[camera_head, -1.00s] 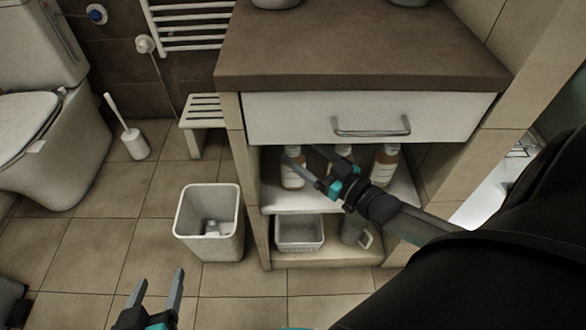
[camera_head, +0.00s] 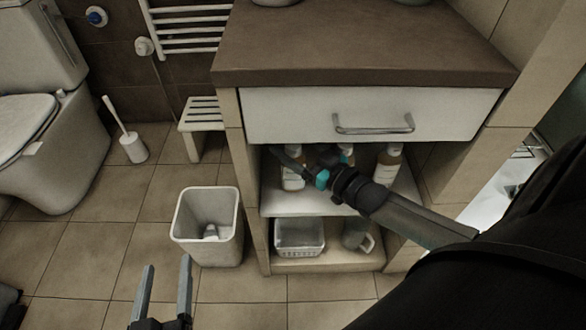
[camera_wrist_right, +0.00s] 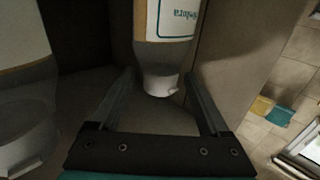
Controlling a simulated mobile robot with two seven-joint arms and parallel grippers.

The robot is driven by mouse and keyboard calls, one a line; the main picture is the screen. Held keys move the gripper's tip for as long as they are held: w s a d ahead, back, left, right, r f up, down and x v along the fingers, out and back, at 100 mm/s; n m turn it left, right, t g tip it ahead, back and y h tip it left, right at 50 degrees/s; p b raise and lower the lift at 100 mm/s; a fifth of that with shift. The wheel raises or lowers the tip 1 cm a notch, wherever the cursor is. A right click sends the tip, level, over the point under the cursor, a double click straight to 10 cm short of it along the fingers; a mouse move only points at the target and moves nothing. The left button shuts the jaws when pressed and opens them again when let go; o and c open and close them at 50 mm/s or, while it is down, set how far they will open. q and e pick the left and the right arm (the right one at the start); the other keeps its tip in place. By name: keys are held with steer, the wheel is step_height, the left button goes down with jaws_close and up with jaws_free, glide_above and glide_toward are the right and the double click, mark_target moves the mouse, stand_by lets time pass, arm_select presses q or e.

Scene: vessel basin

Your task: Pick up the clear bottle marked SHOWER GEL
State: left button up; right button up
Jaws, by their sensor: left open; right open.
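Several bottles with pale labels stand on the upper shelf under the drawer. The left one (camera_head: 292,178) is behind my right gripper (camera_head: 288,158), which reaches in from the right; the right one (camera_head: 388,166) stands clear of it. Another bottle (camera_wrist_right: 22,100) is at the left edge. I cannot read SHOWER GEL on any label. My left gripper (camera_head: 167,285) is open and empty above the floor.
A drawer front (camera_head: 300,110) and dark countertop (camera_head: 360,55) are above the shelf (camera_head: 310,205). Below are a white basket (camera_head: 299,238) and a mug (camera_head: 357,236). A waste bin (camera_head: 207,225) stands left of the cabinet, with open floor around it.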

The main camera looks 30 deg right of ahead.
jaws_close()
stand_by(0.5)
stand_by(0.8)
